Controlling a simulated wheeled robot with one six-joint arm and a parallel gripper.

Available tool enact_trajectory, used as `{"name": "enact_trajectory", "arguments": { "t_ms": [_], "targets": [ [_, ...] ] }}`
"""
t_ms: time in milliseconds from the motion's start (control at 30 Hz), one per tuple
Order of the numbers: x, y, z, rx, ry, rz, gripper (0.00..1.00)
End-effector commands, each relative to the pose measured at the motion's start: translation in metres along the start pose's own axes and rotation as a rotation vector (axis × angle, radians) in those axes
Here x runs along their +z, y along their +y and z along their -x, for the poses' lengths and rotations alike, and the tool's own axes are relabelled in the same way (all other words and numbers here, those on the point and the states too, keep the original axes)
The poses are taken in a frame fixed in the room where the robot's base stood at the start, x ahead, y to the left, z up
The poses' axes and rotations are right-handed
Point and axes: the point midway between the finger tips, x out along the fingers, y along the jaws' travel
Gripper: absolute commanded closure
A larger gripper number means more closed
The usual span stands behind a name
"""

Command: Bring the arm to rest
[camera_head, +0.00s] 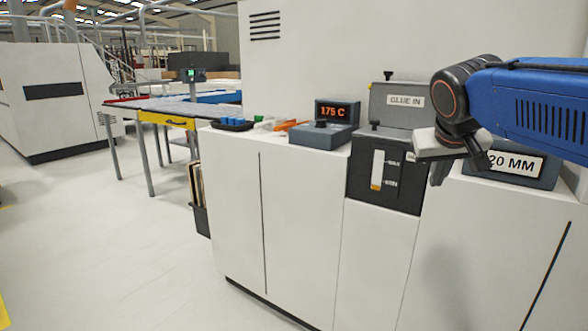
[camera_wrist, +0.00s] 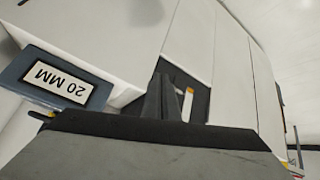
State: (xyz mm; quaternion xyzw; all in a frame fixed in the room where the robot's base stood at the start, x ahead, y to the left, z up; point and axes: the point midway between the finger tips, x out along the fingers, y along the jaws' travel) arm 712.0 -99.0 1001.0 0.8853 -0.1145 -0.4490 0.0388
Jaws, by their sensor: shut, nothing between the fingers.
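My gripper (camera_head: 440,171) shows at the right in the head view, at the end of my blue arm. It is shut and empty, pointing down in front of the machine, between the glue gauge (camera_head: 383,177) and the "20 MM" display (camera_head: 513,166). In the wrist view the shut fingers (camera_wrist: 160,97) stand in front of the glue gauge panel (camera_wrist: 188,100), and the "20 MM" display (camera_wrist: 62,83) is at the left, upside down. Whether the gripper touches the machine cannot be told.
The white machine (camera_head: 300,220) fills the middle and right. A table (camera_head: 165,115) stands behind. The floor at left is clear.

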Motion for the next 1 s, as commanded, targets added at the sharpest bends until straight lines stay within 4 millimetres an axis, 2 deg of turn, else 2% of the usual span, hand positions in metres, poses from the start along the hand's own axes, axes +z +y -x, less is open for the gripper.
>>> {"name": "enact_trajectory", "arguments": {
  "t_ms": [33,300,400,500,600,700,800,1000],
  "targets": [
    [0.029,0.001,-0.003,-0.016,-0.021,0.006,1.0],
    [0.176,-0.01,-0.026,-0.122,-0.129,0.044,1.0],
    [0.227,-0.017,-0.035,-0.16,-0.162,0.052,1.0],
    [0.269,-0.023,-0.043,-0.193,-0.186,0.058,1.0],
    [0.299,-0.028,-0.05,-0.217,-0.203,0.062,1.0],
    [0.316,-0.032,-0.053,-0.231,-0.213,0.062,1.0],
    [0.322,-0.033,-0.055,-0.236,-0.217,0.064,1.0],
    [0.322,-0.033,-0.055,-0.236,-0.217,0.064,1.0]
  ]
}}
